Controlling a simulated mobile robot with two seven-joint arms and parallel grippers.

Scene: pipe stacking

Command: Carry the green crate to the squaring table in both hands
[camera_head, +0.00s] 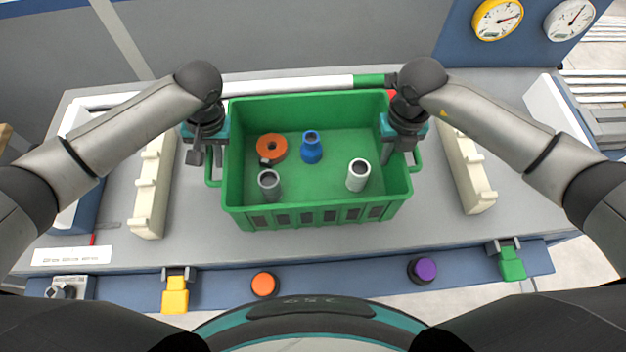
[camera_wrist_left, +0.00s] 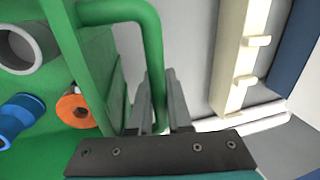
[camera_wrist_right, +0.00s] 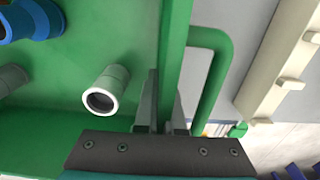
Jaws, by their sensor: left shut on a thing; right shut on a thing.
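The green crate (camera_head: 300,219) is in the middle of the head view, over a grey table (camera_head: 200,225). Inside are an orange ring (camera_head: 272,149), a blue stepped fitting (camera_head: 312,150), a grey pipe piece (camera_head: 269,184) and a white pipe piece (camera_head: 358,176). My left gripper (camera_head: 207,156) is shut on the crate's left handle, which shows between its fingers in the left wrist view (camera_wrist_left: 154,75). My right gripper (camera_head: 402,152) is shut on the crate's right side; its fingers straddle green plastic by the handle (camera_wrist_right: 222,65). I cannot tell whether the crate touches the table.
Cream notched racks stand left (camera_head: 152,190) and right (camera_head: 468,175) of the crate. A white and green pipe (camera_head: 300,84) lies behind it. Orange (camera_head: 264,284) and purple (camera_head: 422,269) knobs line the front edge. Bare tabletop shows between crate and racks.

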